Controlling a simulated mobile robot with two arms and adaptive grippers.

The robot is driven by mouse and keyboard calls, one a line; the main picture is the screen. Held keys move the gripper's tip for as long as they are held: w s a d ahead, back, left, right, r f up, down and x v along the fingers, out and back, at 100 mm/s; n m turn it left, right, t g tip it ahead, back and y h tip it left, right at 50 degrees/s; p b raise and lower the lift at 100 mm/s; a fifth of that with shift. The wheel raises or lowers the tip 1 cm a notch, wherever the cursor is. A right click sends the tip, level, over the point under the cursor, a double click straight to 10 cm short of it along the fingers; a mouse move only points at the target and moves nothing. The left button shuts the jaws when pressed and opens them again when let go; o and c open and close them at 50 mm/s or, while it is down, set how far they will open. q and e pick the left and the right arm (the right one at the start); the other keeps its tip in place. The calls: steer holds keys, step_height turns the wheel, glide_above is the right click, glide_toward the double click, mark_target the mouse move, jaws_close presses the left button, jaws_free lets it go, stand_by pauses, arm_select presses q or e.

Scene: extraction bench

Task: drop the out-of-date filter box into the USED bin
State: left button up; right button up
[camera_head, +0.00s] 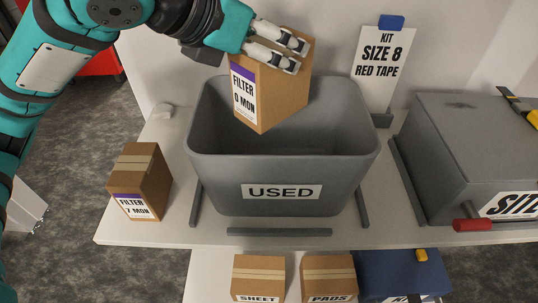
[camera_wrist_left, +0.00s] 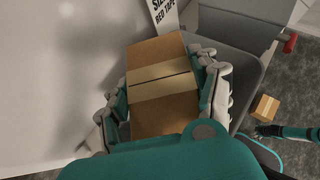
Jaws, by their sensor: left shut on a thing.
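A brown filter box marked "FILTER 0 MON" (camera_head: 270,95) is held above the grey USED bin (camera_head: 282,172). My left gripper (camera_head: 283,48) is shut on this box near its top. The box is tilted, and its lower end hangs over the bin's opening. In the left wrist view the same box (camera_wrist_left: 161,85) sits between the fingers of my left gripper (camera_wrist_left: 165,95), with the bin's rim (camera_wrist_left: 247,80) behind it. A second box marked "FILTER 7 MON" (camera_head: 140,182) stands on the bench left of the bin.
Grey strips (camera_head: 280,232) lie around the bin's foot. A sign reading "KIT SIZE 8 RED TAPE" (camera_head: 383,65) stands behind right. A grey case (camera_head: 470,150) with a red handle (camera_head: 473,225) is at right. Boxes marked SHEET (camera_head: 259,275) and PADS (camera_head: 328,275) sit lower.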

steer(key=shift+s, duration=0.15)
arm_select(q)
steer(key=o, duration=1.3)
steer(key=shift+c, duration=0.2)
steer(key=o, duration=0.4)
steer(key=shift+o, duration=0.8)
steer(key=shift+s+a+r, duration=0.15)
steer(key=shift+r, duration=0.05)
steer(key=v, duration=1.1)
steer(key=shift+s+r, duration=0.15)
arm_select(e)
steer(key=shift+s+a, duration=0.35)
arm_select(q)
steer(key=shift+a, duration=0.1)
